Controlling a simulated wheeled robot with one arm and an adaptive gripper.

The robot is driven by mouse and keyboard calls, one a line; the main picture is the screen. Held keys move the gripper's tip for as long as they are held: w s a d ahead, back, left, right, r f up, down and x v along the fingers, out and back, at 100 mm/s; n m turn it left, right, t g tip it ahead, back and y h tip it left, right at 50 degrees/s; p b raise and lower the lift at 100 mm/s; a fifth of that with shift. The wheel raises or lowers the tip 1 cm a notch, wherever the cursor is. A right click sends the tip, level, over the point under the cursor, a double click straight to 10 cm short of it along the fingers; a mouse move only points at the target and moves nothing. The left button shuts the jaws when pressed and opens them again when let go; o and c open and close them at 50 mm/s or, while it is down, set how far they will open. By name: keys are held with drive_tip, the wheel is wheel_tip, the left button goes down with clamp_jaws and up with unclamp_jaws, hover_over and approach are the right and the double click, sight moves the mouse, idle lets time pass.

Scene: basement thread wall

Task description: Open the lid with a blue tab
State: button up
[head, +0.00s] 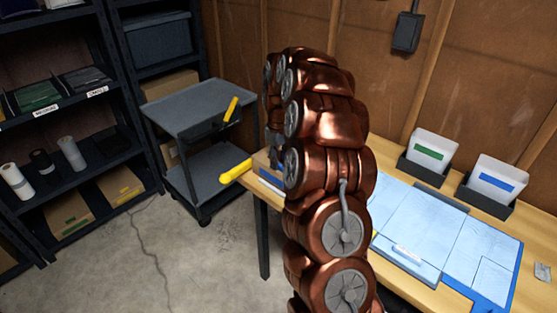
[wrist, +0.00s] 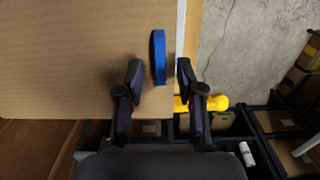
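The blue tab (wrist: 159,57) stands up from a flat brown cardboard lid (wrist: 70,60) in the wrist view. My gripper (wrist: 160,68) is open, with one finger on each side of the tab in the picture. Gaps show between the tab and both fingers, and nothing is held. I cannot tell how far the fingertips are above the lid. In the head view a box (head: 271,179) with a blue strip shows at the table's left end, mostly behind my copper-coloured arm.
A yellow rounded object (head: 236,172) juts past the table's left end; yellow also shows beside my right finger (wrist: 216,102). A grey cart (head: 198,105) and dark shelves (head: 65,130) stand left. Blue sheets (head: 420,225) and two labelled bins (head: 430,150) occupy the table's right.

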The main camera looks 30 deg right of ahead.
drive_tip(key=shift+f, duration=0.65)
drive_tip(key=shift+c, duration=0.4)
clamp_jaws()
